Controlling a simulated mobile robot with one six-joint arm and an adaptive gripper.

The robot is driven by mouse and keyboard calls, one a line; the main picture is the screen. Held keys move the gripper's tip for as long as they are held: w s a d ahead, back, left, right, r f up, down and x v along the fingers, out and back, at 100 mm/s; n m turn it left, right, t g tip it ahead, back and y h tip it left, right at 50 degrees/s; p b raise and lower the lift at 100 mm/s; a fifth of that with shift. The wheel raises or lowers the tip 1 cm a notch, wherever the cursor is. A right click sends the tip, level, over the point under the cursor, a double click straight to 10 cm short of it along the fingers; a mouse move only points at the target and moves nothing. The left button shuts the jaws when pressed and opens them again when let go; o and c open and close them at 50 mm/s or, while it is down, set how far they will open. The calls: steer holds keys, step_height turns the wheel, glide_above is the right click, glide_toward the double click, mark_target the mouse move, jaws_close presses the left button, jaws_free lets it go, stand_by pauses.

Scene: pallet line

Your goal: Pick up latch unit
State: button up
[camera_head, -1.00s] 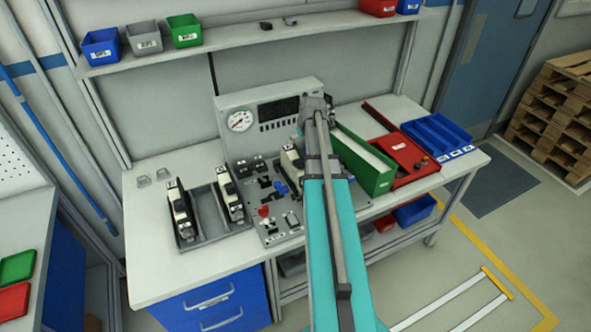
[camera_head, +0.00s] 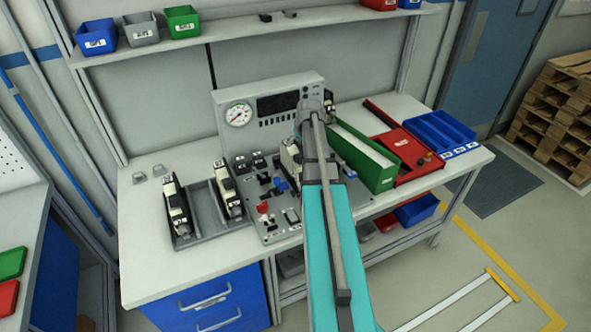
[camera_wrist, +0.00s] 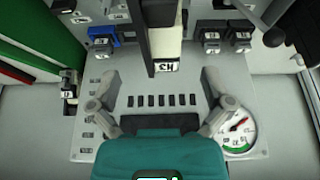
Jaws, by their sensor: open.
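Several black-and-white units show, and I cannot tell for sure which is the latch unit. One upright unit (camera_head: 291,158) stands on the grey test fixture (camera_head: 268,90), partly hidden by my arm. It also shows in the wrist view (camera_wrist: 167,52), ahead of my gripper and roughly between the finger lines. Two similar units (camera_head: 178,212) (camera_head: 229,192) stand in a dark grey tray. A small black-and-white piece (camera_wrist: 69,86) sits at the fixture's edge, left of my fingers. My gripper (camera_wrist: 160,76) is open and empty, its fingers wide apart above the fixture panel.
A green bin (camera_head: 372,170), a red tray (camera_head: 403,150) and a blue tray (camera_head: 440,132) stand right of the fixture. A gauge (camera_head: 238,114) is on its back panel. The bench's front left (camera_head: 150,262) is clear. A shelf (camera_head: 250,32) with small bins runs above.

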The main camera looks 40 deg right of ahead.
mark_target(295, 151)
steer(key=shift+b+x, duration=1.05)
steer(key=shift+x, duration=0.4)
steer(key=shift+w, duration=0.1)
steer(key=shift+b+x, duration=2.35)
steer(key=shift+x, duration=0.2)
steer(key=shift+w, duration=0.1)
steer(key=c, duration=1.2)
